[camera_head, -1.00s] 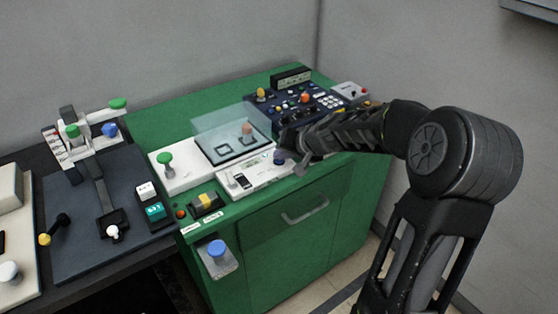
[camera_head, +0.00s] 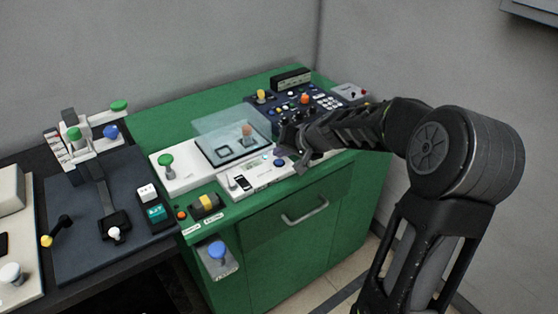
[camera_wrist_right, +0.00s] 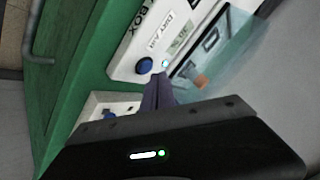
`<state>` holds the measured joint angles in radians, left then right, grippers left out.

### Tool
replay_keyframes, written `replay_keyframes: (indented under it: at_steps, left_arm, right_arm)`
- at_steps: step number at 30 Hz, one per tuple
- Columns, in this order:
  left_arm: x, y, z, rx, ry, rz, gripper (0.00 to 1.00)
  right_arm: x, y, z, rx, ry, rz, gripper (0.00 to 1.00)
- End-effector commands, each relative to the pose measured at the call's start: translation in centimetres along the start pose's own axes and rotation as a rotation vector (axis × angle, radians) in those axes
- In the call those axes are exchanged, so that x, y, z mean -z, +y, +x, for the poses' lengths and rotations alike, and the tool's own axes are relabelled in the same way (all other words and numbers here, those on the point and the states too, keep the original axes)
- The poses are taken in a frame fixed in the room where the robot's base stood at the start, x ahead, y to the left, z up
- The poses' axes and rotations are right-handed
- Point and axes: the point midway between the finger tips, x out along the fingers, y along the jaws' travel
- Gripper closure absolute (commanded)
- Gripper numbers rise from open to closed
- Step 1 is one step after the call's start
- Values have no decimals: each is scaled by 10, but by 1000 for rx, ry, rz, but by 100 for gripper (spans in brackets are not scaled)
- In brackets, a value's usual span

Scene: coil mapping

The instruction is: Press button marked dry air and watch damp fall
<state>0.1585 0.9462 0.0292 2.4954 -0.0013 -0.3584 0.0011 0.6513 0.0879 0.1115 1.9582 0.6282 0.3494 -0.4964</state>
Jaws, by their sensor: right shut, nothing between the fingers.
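The white dry box panel (camera_head: 262,181) sits along the front of the green cabinet top, with a clear-lidded chamber (camera_head: 221,150) behind it. A round blue button (camera_head: 280,162) is on the panel's right part; it also shows in the right wrist view (camera_wrist_right: 143,66), beside a small printed label that looks like "DRY AIR". A small pale light (camera_wrist_right: 165,64) shows near the button. My right gripper (camera_wrist_right: 158,92) is shut and empty, its tips just beside the button, apart from it. In the head view my right gripper (camera_head: 301,168) is right of the button.
A dark blue control panel (camera_head: 335,104) with many knobs stands behind my right arm. A green-knobbed white block (camera_head: 167,174) is left of the chamber.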

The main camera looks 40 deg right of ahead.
Motion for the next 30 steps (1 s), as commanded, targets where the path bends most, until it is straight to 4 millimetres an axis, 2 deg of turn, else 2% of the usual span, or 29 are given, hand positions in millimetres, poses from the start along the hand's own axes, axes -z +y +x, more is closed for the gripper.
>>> replay_keyframes:
  at_steps: [5, 19, 30]
  left_arm:
    - [0, 1, -3, 0, 0, 0, 100]
    - [0, 13, -34, 0, 0, 0, 100]
    - [0, 14, -36, 0, 0, 0, 100]
  right_arm:
    - [2, -2, -2, 0, 1, 0, 100]
    - [24, -24, -33, 0, 1, -1, 100]
    - [25, -25, -35, 0, 1, 0, 100]
